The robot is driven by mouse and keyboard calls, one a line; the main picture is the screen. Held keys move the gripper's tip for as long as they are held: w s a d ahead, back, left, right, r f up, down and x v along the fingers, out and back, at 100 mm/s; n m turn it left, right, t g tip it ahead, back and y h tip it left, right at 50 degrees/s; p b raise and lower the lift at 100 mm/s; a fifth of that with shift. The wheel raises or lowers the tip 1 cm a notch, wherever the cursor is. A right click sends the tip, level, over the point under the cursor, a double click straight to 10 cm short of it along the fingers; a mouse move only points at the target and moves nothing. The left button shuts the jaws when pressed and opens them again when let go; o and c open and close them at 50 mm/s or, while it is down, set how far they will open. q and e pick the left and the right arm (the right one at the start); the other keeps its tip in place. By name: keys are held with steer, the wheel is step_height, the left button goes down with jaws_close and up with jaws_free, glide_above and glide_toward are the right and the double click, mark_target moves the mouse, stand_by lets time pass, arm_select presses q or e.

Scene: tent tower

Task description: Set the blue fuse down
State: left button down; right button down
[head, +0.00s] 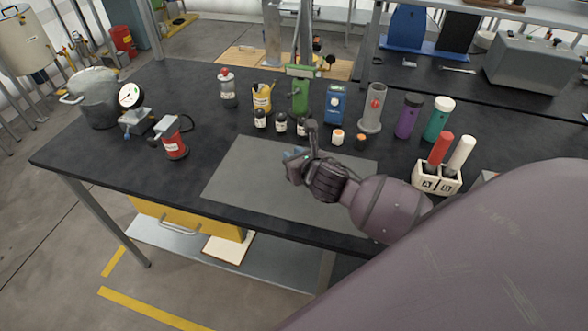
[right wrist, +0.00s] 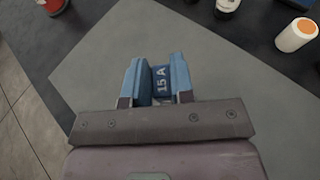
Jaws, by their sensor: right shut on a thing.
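The blue fuse (right wrist: 161,84), marked "15 A" in white, sits between the fingertips of my right gripper (right wrist: 156,88) in the right wrist view. The gripper is shut on it. In the head view my right gripper (head: 299,157) is over the grey mat (head: 245,180), and only a little blue of the fuse shows at its tip. I cannot tell whether the fuse touches the mat. My left gripper is not in view.
Several small bottles (head: 281,124) and an orange-capped white jar (head: 338,137) stand behind the mat. A two-slot A/B holder (head: 436,180) with red and white-handled tools is at the right. A red-bodied device (head: 174,145) is at the left. The mat's left part is bare.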

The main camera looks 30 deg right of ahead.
steer(key=shift+f+b, duration=0.35)
steer(key=shift+f, duration=1.8)
steer(key=shift+f, duration=0.1)
steer(key=c, duration=1)
jaws_free()
